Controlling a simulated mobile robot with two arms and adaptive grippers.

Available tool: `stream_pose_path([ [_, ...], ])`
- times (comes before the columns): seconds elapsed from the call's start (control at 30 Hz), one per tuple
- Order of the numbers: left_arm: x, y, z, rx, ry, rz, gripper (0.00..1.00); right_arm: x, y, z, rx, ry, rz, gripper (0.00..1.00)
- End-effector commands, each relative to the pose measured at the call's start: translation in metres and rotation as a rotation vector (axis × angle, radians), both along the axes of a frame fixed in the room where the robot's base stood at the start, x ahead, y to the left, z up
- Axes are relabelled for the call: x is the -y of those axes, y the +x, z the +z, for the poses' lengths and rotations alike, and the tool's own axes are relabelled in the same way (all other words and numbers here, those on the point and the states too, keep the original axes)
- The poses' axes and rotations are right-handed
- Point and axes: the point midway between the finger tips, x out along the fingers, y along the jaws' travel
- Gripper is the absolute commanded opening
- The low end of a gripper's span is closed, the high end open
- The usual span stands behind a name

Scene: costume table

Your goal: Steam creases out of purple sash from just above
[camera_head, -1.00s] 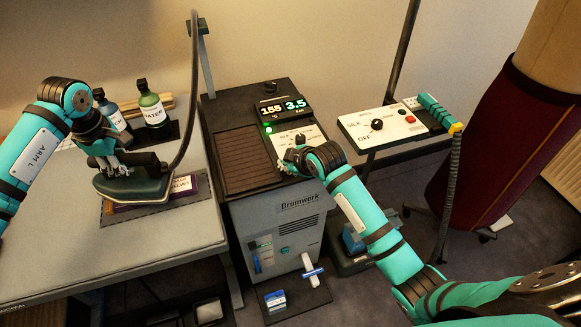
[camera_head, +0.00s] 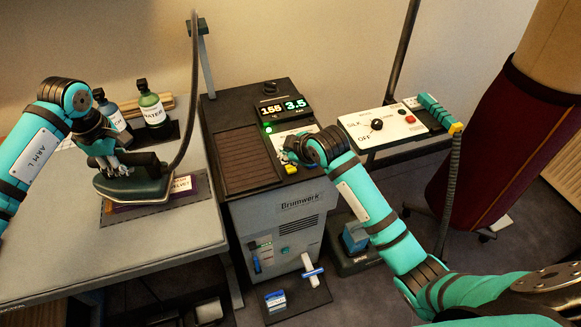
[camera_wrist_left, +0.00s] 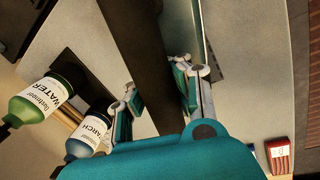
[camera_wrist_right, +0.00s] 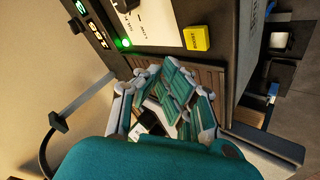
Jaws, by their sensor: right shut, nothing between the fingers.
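The purple sash (camera_head: 130,208) lies on a dark mat on the table at left, mostly hidden under the iron. The dark green steam iron (camera_head: 128,188) is level over it; I cannot tell whether it touches. My left gripper (camera_head: 112,165) is at the iron's handle, its fingers on either side of the dark handle in the left wrist view (camera_wrist_left: 160,98). My right gripper (camera_head: 290,155) is shut and empty, over the steam station (camera_head: 283,215) near its front panel. The yellow button (camera_wrist_right: 196,38) shows beyond the fingers in the right wrist view.
Bottles of water (camera_head: 152,109) and starch (camera_head: 112,115) stand behind the iron. A hose rises from the iron. The station's display (camera_head: 283,108) reads about 155 and 3.5, with a green light. A second control box (camera_head: 380,128) is at right. A maroon-covered form stands far right.

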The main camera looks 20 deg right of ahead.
Motion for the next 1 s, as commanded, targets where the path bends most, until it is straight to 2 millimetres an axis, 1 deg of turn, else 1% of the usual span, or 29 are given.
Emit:
stream_pose_path([
  [0.03, 0.001, 0.001, 0.003, 0.006, -0.003, 0.000, 0.00, 0.000, 0.001, 0.006, 0.002, -0.001, 0.000, 0.00],
  [0.13, 0.000, 0.001, 0.003, 0.006, -0.003, 0.000, 0.00, 0.000, 0.001, 0.014, 0.003, 0.000, 0.001, 0.00],
  [0.3, 0.000, 0.001, 0.003, 0.006, -0.003, 0.000, 0.00, 0.000, 0.000, 0.023, 0.000, -0.001, 0.001, 0.00],
  [0.73, 0.000, 0.001, 0.004, 0.006, -0.003, 0.000, 0.00, 0.000, 0.000, 0.025, 0.000, 0.000, 0.000, 0.00],
  [1.0, 0.000, 0.001, 0.019, 0.006, -0.002, -0.001, 0.00, 0.000, 0.000, 0.033, 0.000, 0.000, 0.000, 0.00],
])
